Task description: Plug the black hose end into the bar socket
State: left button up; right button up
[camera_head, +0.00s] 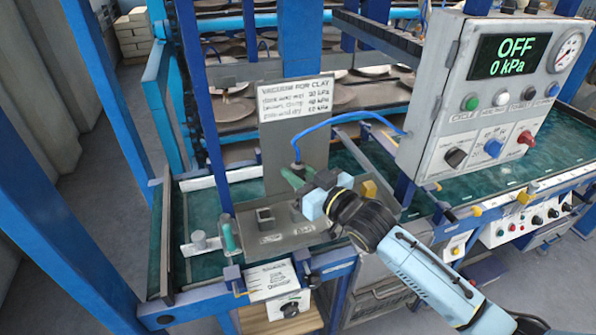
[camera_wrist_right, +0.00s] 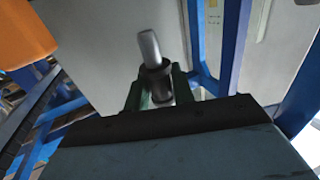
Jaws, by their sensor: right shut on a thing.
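My right gripper (camera_head: 298,178) reaches in from the lower right over the grey bench plate, in front of the dark upright panel. Its green fingers are shut on the black hose end (camera_wrist_right: 158,82). In the right wrist view the hose end is a black collar with a bare grey metal tip, standing between the fingers. A blue hose (camera_head: 340,119) runs from the grey control box down to the gripper. I cannot clearly tell which part is the bar socket; the gripper and arm may hide it. My left gripper is not in view.
A small grey block (camera_head: 265,216) with a dark opening sits on the plate, left of my gripper. A green handle (camera_head: 228,236) and a grey knob (camera_head: 198,239) stand further left. The control box (camera_head: 432,125) reads OFF, 0 kPa. Blue frame posts surround the bench.

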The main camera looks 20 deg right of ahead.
jog(key=shift+f+b, duration=1.5)
jog(key=shift+f, duration=0.1)
jog(key=shift+f+b, duration=0.8)
jog(key=shift+f, duration=0.65)
jog(key=shift+f, duration=0.5)
jog(key=o, duration=1.1)
jog(key=shift+c, duration=0.2)
jog(key=v, duration=1.3)
jog(key=shift+s+d+b, duration=0.15)
jog(key=shift+b, duration=0.25)
